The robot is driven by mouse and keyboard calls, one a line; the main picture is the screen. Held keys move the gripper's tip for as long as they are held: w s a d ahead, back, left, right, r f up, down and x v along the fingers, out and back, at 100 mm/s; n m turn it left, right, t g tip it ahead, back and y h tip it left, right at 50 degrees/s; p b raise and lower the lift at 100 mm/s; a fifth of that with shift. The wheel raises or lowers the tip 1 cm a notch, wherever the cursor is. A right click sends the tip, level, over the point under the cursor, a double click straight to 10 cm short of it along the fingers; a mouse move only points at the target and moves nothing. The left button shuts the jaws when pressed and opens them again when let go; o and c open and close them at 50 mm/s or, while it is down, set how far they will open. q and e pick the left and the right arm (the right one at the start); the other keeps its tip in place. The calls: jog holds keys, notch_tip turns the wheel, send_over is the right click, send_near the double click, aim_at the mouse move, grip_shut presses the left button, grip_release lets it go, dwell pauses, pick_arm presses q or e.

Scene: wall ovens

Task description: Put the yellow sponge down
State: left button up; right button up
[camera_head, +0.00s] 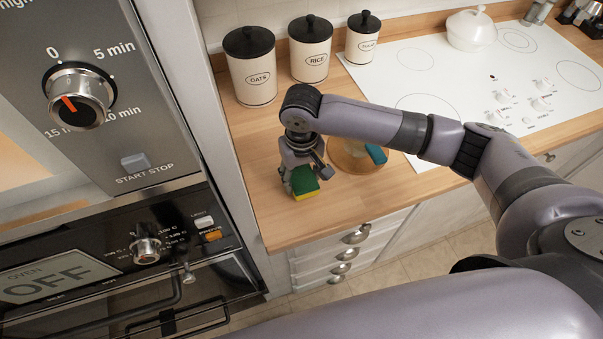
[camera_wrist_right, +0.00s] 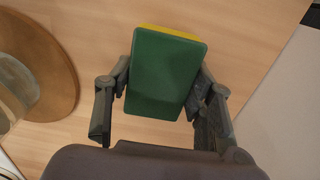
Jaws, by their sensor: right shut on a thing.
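The yellow sponge (camera_head: 304,182) has a green scouring side. In the head view it is at my right gripper (camera_head: 300,178), over the wooden counter near its front edge. The right wrist view shows the green face of the sponge (camera_wrist_right: 167,75) with a thin yellow strip at its top edge. The fingers of my right gripper (camera_wrist_right: 163,105) are on both sides of it, shut on it. I cannot tell whether the sponge touches the counter. My left gripper is not in view.
A round wooden board (camera_head: 350,158) with a blue-green thing (camera_head: 376,154) on it lies to the right, partly behind my arm. Canisters (camera_head: 250,70) stand at the back. A white cooktop (camera_head: 450,75) is on the right. The oven panel (camera_head: 110,240) rises at the left.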

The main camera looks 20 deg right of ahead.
aim_at(302, 176)
jog(key=shift+f, duration=0.15)
jog(key=o, duration=0.9)
jog(key=shift+o, duration=0.2)
notch_tip(302, 176, up, 12)
jog(key=b, duration=0.2)
dwell(0.4)
